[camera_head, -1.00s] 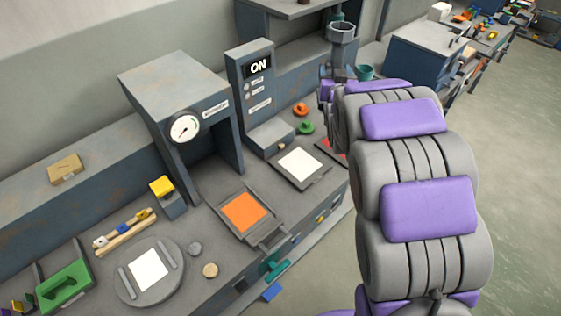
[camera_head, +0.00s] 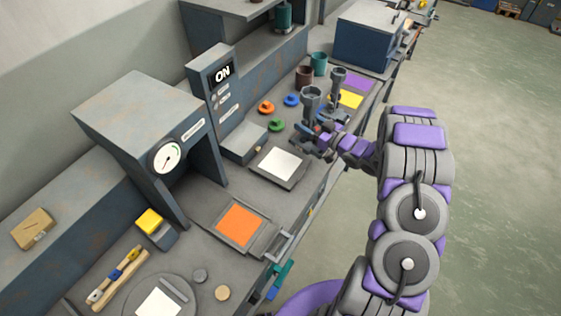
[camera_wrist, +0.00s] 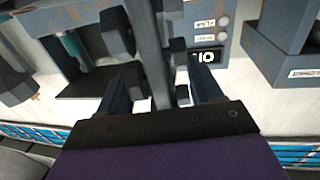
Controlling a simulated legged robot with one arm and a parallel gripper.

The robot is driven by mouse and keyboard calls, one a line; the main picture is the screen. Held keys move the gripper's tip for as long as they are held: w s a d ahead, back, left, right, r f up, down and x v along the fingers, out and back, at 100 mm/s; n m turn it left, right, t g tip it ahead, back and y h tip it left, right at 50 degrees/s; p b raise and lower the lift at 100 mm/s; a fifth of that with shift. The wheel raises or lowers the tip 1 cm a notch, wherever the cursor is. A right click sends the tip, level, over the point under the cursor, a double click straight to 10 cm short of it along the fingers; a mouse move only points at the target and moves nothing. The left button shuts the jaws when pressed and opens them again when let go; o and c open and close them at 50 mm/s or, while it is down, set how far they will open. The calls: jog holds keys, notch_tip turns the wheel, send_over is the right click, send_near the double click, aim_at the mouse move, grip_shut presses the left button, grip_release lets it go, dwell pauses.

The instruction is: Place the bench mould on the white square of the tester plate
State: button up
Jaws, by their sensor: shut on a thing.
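The bench mould (camera_head: 312,97) appears to be the grey, cup-topped piece on a stem, upright in my gripper. My gripper (camera_head: 314,138) is shut on its lower part, beyond the right edge of the tester plate (camera_head: 260,177). The plate's white square (camera_head: 280,163) is bare, in front of the ON panel. In the wrist view my gripper (camera_wrist: 157,88) has a dark grey bar of the held piece (camera_wrist: 145,40) between its fingers. Whether the mould's foot touches the bench is hidden.
A similar grey piece (camera_head: 338,78) stands behind, near a yellow square (camera_head: 350,98). Orange (camera_head: 266,107), blue (camera_head: 291,100) and green (camera_head: 277,125) knobs lie behind the plate. The ON panel (camera_head: 214,90) rises at its left. An orange-square plate (camera_head: 238,225) lies nearer.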

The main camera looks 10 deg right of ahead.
aim_at(318, 153)
jog(key=s+f, duration=0.1)
jog(key=s, duration=0.1)
jog(key=s+d+f+n+g+y, duration=0.1)
jog(key=s, duration=0.1)
jog(key=s+d+f+n+g+y, duration=0.1)
jog(key=s+f, duration=0.1)
jog(key=s, duration=0.1)
jog(key=shift+s+f, duration=0.1)
jog(key=w+a+f+b, duration=0.2)
jog(key=w+a+f, duration=0.3)
jog(key=w+a, duration=0.4)
jog(key=a, duration=0.4)
jog(key=o, duration=1.2)
jog(key=shift+d, duration=0.2)
jog(key=shift+o, duration=0.9)
jog(key=shift+a, duration=0.1)
jog(key=shift+o, duration=0.4)
jog(key=shift+a, duration=0.3)
